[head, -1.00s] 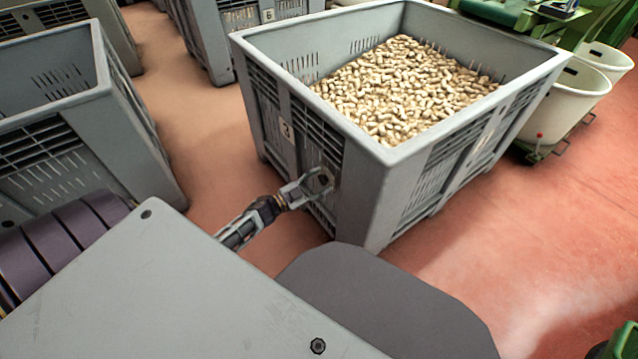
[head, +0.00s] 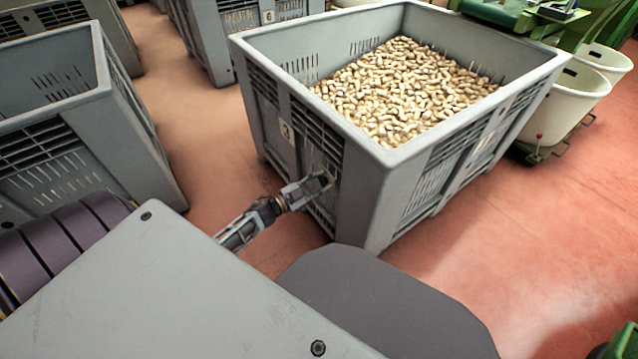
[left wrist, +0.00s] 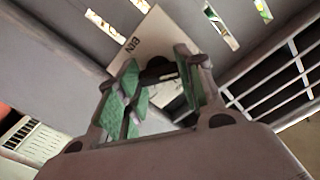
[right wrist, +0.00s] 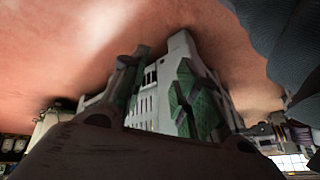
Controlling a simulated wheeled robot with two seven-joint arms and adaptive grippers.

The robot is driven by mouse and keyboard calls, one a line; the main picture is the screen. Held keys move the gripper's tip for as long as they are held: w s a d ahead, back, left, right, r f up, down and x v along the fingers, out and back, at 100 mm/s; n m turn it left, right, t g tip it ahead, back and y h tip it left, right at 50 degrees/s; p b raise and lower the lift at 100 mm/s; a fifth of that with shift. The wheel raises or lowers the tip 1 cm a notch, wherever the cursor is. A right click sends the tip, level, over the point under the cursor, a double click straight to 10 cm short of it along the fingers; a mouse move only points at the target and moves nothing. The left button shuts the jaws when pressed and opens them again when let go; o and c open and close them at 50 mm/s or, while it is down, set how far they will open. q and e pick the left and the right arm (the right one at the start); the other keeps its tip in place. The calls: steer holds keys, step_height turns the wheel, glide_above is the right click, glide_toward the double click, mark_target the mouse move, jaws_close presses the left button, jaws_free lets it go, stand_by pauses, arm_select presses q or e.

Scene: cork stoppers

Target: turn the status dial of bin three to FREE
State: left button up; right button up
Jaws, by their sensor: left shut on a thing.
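Bin three (head: 360,200) is a grey slatted crate full of corks, with a small plate marked 3 (head: 286,133) on its left-hand side. My left gripper (head: 324,180) reaches that side near the front corner. In the left wrist view its green-padded fingers (left wrist: 160,88) are shut on the dark status dial (left wrist: 158,70), which sits in front of a white plate (left wrist: 145,45) reading BIN. The dial's pointer and the FREE mark cannot be made out. My right gripper (right wrist: 155,90) is open and empty, away from the bin.
Another grey bin (head: 100,95) stands at the left, and a bin marked 6 (head: 225,50) stands behind. White tubs (head: 565,105) and green machinery (head: 520,12) are at the right. Red floor (head: 540,230) is clear at the right front.

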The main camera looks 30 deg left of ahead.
arm_select(q)
steer(key=shift+m, duration=0.4)
arm_select(e)
steer(key=shift+d+r, duration=0.1)
steer(key=shift+r, duration=0.15)
arm_select(q)
steer(key=shift+m, duration=0.5)
steer(key=m+p, duration=0.1)
steer(key=m, duration=0.1)
steer(key=shift+d+m, duration=0.1)
steer(key=shift+m, duration=0.3)
steer(key=shift+f+m, duration=0.15)
steer(key=shift+m, duration=0.95)
steer(key=m, duration=0.3)
steer(key=shift+s+f+m, duration=0.1)
steer(key=shift+m, duration=0.6)
arm_select(e)
steer(key=shift+d+r, duration=0.15)
steer(key=shift+r, duration=0.65)
arm_select(q)
steer(key=shift+m, duration=0.4)
arm_select(e)
steer(key=shift+s+f, duration=0.1)
steer(key=shift+f, duration=0.1)
